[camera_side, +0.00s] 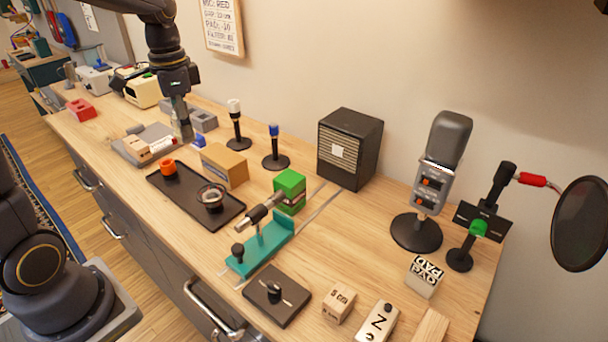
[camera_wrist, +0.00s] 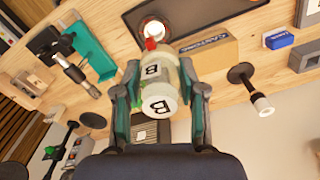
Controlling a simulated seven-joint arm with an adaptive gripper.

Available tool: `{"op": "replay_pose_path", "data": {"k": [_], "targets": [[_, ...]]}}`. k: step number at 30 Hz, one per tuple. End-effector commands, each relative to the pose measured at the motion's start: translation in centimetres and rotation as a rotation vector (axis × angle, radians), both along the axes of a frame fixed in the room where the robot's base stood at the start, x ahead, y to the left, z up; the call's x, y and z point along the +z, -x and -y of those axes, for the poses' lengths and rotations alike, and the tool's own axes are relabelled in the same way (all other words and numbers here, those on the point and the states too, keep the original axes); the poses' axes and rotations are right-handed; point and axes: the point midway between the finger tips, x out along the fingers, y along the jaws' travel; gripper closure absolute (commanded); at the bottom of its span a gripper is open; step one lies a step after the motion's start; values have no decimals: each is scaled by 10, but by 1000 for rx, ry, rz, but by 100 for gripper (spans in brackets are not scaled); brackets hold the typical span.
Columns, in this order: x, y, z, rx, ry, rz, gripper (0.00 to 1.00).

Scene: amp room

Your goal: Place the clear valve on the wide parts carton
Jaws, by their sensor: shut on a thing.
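The clear valve (camera_side: 186,132) hangs below the gripper in the side view, behind and to the left of the carton. In the wrist view my gripper (camera_wrist: 158,74) has a finger on each side of the valve (camera_wrist: 158,90). The wide parts carton (camera_side: 226,166) is a closed tan box on the table, with its top clear. It also shows in the wrist view (camera_wrist: 208,50), partly hidden behind the valve.
A teal fixture (camera_side: 262,246) stands right of the tray.

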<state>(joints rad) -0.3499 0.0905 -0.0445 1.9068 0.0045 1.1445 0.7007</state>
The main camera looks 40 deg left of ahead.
Motion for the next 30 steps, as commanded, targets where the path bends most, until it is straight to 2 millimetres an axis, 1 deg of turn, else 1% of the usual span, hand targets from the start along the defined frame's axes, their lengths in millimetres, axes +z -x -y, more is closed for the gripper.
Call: {"op": "replay_pose_path", "data": {"k": [1, 3, 5, 8, 16, 18, 21, 24, 30], "targets": [[1, 3, -11, 36, 0, 0, 94], [2, 6, -21, 64, 0, 0, 94], [0, 3, -26, 78, 1, 0, 94], [-8, -11, -32, 83, 1, -3, 94], [-41, -81, -53, 83, 1, -2, 94], [-58, -92, -56, 84, 2, -5, 94], [-75, -106, -60, 83, 1, -4, 94], [-86, -116, -63, 82, 1, -1, 94], [-97, -124, -65, 82, 1, -1, 94]]}}
